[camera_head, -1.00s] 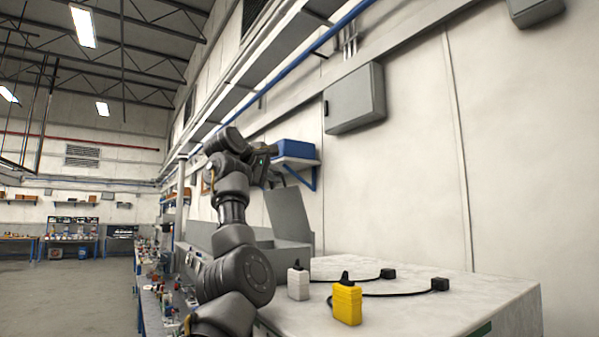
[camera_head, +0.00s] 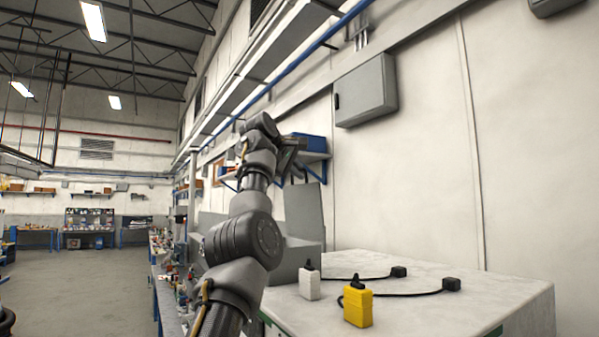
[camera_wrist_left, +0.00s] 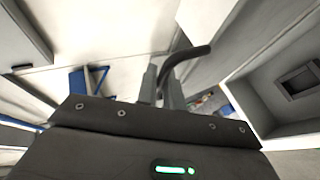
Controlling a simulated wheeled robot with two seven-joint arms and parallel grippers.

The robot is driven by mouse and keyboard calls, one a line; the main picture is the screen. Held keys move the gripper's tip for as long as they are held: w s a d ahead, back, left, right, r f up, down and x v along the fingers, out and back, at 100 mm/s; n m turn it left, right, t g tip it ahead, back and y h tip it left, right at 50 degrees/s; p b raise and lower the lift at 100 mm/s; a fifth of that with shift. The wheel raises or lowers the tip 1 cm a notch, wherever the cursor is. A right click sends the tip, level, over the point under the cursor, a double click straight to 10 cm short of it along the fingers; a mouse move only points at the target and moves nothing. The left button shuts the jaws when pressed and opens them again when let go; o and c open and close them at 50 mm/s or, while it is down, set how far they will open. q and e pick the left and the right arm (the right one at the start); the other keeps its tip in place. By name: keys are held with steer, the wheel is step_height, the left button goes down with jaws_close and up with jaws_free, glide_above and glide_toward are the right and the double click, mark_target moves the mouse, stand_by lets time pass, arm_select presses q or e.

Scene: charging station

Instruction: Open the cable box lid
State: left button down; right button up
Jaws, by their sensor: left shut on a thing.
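The grey cable box (camera_head: 306,258) stands at the left end of the light worktop. Its lid (camera_head: 304,208) is raised and stands near upright above it. My left gripper (camera_head: 291,158) is at the lid's top edge; its fingertips are hard to make out in the head view. In the left wrist view my left gripper (camera_wrist_left: 166,84) is shut on a dark curved handle (camera_wrist_left: 186,60). The box's open inside (camera_wrist_left: 290,90) shows at the right of that view, with a dark rectangular part in it. My right gripper is not in view.
A white connector (camera_head: 309,283) and a yellow connector (camera_head: 357,305) stand on the worktop (camera_head: 480,300), with black cables running to black plugs. A blue bin (camera_head: 309,142) sits on a wall shelf behind my gripper. A grey wall cabinet (camera_head: 366,90) hangs above.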

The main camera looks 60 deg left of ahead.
arm_select(q)
steer(key=c, duration=1.5)
jaws_free()
steer(key=shift+s+r, duration=0.1)
steer(key=shift+c, duration=0.2)
steer(key=b+v, duration=0.2)
steer(key=v, duration=0.8)
steer(key=shift+s+r+b, duration=0.15)
steer(key=shift+s+b, duration=0.2)
steer(key=shift+d, duration=0.1)
